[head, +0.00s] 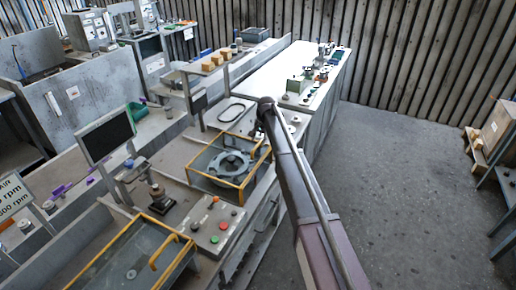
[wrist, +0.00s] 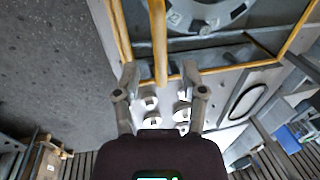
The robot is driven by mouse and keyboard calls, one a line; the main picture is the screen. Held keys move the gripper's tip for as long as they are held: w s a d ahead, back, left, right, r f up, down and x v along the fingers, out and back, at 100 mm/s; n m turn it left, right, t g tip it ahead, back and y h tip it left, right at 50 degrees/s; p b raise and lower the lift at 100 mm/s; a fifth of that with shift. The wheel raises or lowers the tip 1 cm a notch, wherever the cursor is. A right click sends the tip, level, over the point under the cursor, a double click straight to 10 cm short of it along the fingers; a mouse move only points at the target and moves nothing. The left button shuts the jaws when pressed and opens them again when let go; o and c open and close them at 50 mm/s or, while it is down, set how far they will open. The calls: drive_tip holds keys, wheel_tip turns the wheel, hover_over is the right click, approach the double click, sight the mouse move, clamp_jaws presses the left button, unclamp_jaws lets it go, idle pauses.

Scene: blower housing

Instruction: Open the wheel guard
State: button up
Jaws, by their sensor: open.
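The wheel guard (head: 193,152) is a yellow-edged, clear-looking cover lying flat over a grey wheel (head: 232,163) on the bench. In the wrist view its yellow frame (wrist: 124,38) and the wheel (wrist: 205,14) fill the top. A yellow bar, the guard's handle (wrist: 158,38), runs down between my fingertips. My gripper (wrist: 160,72) is open, with one finger on each side of the bar and a visible gap on both sides. In the head view my arm reaches to the guard's right edge, and my fingers cannot be made out there.
A second yellow-framed guard (head: 178,273) stands nearer on the bench. A button panel (head: 215,224) lies between the two guards. A monitor (head: 107,136) stands to the left. Round knobs (wrist: 152,103) sit below my fingers in the wrist view.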

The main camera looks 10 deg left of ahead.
drive_tip(key=shift+w+a+f+b, duration=0.1)
drive_tip(key=shift+a+f+b, duration=0.1)
drive_tip(key=shift+f+b, duration=0.85)
drive_tip(key=shift+f, duration=0.15)
drive_tip(key=shift+d, duration=0.1)
clamp_jaws()
